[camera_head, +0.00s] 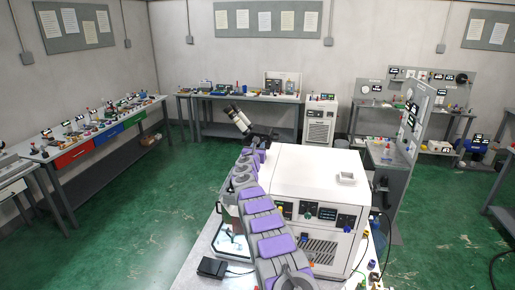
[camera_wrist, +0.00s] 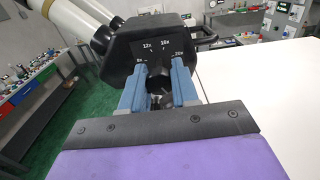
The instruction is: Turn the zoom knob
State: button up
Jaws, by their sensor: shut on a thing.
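The microscope (camera_head: 238,118) stands on the bench left of a white cabinet, with its pale tube angled up to the left. In the wrist view its black head (camera_wrist: 152,42) carries a zoom scale with marks such as 12x and 16x. The dark zoom knob (camera_wrist: 158,80) sits below the scale, between the blue fingers. My gripper (camera_wrist: 159,84) is shut on the knob, one finger on each side. The fingers hide part of the knob and scale, and I cannot read the knob's setting. In the head view my arm covers the gripper and the knob.
The white cabinet (camera_head: 310,172) stands right beside my arm, with a panel of knobs and a display on its front. A black pedal (camera_head: 212,267) lies on the bench at front left. Green floor (camera_head: 150,215) is open to the left.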

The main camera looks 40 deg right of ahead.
grip_shut()
jog(key=shift+w+f, duration=0.1)
